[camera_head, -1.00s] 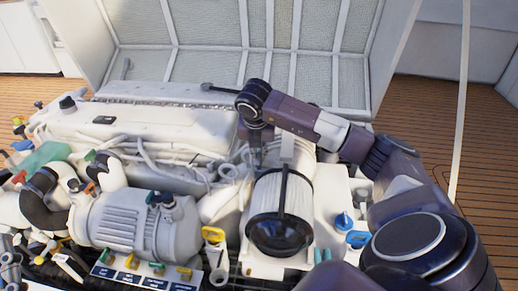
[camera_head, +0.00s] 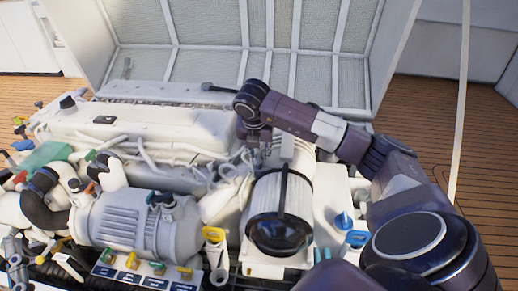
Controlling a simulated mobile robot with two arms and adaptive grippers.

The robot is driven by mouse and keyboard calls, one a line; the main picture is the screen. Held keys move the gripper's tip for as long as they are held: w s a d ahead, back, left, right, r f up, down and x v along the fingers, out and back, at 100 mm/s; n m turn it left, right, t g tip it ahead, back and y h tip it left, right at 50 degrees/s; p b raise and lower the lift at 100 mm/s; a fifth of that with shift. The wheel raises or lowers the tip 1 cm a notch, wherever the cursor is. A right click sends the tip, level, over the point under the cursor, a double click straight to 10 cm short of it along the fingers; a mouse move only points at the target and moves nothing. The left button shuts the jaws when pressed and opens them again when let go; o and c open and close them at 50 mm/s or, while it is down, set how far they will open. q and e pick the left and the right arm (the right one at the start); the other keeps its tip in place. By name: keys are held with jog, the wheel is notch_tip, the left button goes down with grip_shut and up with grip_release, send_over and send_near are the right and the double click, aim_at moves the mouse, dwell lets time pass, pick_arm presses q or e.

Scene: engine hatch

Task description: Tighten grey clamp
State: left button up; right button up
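My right gripper (camera_head: 251,157) points down among the pipes behind the white cylinder with the dark glass end. Its fingers are small and partly lost against the engine parts, so I cannot tell whether they are open or shut. I cannot pick out the grey clamp with certainty; pipes and the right wrist crowd that spot. My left gripper does not show.
The white engine block (camera_head: 150,120) fills the middle left. The white cylinder (camera_head: 280,200) stands just in front of the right gripper. A grey ribbed motor (camera_head: 125,225) and yellow-handled valves are at the front. The raised hatch (camera_head: 200,75) is behind.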

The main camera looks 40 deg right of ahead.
jog(key=v, duration=1.2)
jog(key=shift+a+f, duration=0.1)
